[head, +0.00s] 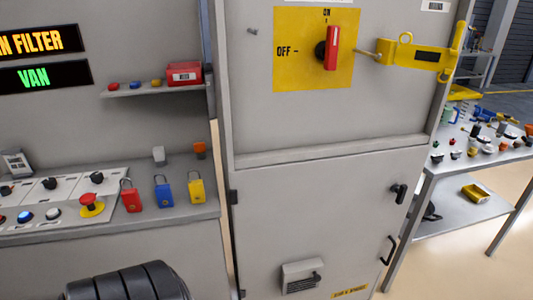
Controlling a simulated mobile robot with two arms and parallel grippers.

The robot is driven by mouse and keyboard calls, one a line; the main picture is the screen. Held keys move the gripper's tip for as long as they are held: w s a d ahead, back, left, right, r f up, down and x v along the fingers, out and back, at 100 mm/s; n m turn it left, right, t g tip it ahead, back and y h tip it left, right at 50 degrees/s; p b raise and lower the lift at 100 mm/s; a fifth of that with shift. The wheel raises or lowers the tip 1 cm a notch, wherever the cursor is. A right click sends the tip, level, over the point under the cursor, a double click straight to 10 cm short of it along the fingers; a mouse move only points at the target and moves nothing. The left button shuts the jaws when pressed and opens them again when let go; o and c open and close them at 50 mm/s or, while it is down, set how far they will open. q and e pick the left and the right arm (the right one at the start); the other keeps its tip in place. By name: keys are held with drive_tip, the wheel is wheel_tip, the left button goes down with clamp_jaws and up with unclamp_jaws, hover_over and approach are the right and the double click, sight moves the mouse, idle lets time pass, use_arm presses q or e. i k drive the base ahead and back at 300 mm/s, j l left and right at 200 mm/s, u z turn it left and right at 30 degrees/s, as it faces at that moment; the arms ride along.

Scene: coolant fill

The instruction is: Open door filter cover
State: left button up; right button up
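The door filter cover looks to be the small light-grey louvred box (297,270) low on the cabinet's lower door (310,220). It has slots on its face and a small dark handle or latch at its lower right. It seems to sit flat against the door, but its edges are too small to tell whether it is fully closed. The lower door appears shut, with a black knob (398,193) and a black pull handle (388,250) on its right side. Neither of my grippers is in view.
The upper door carries a red switch handle (332,48) on a yellow plate, with a yellow hasp (415,56) to its right. A left shelf holds red, blue and yellow padlocks (196,190). A cluttered table (470,160) stands right. Floor shows beneath it.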

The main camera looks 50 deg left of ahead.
sight(313, 268)
drive_tip(key=u, duration=1.3)
